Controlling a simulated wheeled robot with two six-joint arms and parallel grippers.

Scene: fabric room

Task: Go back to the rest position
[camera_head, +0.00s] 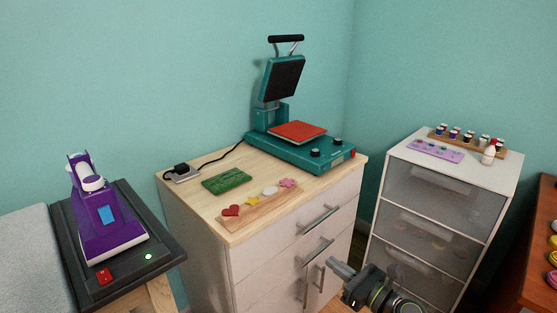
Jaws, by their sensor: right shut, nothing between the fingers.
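My right gripper (343,271) shows at the bottom, in front of the wooden cabinet and beside its lower door handles. It points to the left, is shut and holds nothing. Part of my right arm shows behind it at the bottom edge. My left gripper and left arm are not in the picture.
The wooden cabinet (200,215) bears a teal heat press (300,150) with its lid raised, a green piece (227,181) and a board (258,207) with small shapes. A purple iron (108,225) stands on a dark base at left. A white drawer unit (425,200) stands at right.

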